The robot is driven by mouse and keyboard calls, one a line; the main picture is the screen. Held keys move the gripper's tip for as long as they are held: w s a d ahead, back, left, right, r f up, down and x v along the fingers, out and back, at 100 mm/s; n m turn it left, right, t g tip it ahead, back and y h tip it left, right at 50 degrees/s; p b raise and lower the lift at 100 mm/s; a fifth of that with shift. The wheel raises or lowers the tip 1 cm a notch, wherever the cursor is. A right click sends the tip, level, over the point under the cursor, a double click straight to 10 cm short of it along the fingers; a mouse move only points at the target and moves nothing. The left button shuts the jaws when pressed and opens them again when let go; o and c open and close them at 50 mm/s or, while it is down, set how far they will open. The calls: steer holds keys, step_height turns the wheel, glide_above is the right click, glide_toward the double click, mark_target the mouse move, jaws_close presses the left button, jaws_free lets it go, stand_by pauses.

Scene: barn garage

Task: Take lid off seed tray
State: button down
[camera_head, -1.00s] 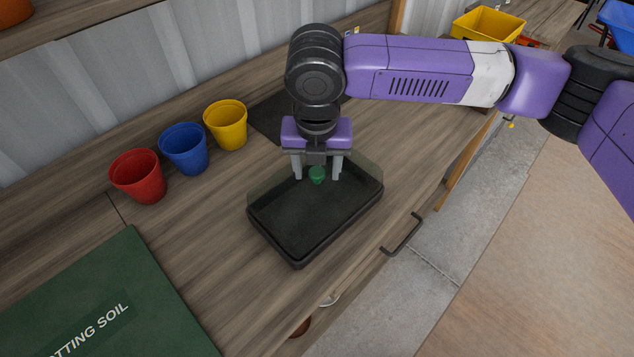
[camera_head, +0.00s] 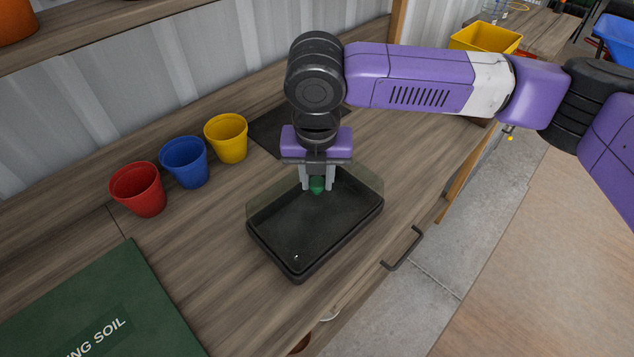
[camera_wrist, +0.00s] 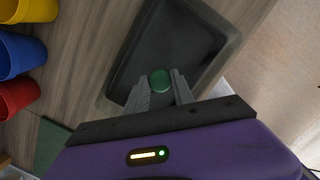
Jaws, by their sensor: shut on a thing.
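The black seed tray (camera_head: 297,273) sits on the wooden bench. Its clear lid (camera_head: 262,204) is over it, seen as a faint see-through cover with a green knob (camera_head: 317,184) on top. My gripper (camera_head: 317,186) reaches down from above and is shut on the green knob, with one finger on each side. In the wrist view, the knob (camera_wrist: 161,80) shows between the fingertips, and the dark tray (camera_wrist: 204,40) lies beneath. I cannot tell whether the lid has lifted off the tray's rim.
Red (camera_head: 138,190), blue (camera_head: 185,161) and yellow (camera_head: 227,138) pots stand in a row to the left. A green potting soil bag (camera_head: 95,300) lies at the front left. A dark mat (camera_head: 268,130) lies behind my gripper. The bench's front edge is close to the tray's right.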

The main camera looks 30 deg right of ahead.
step_height(320, 180, up, 19)
steer(key=shift+b, duration=0.4)
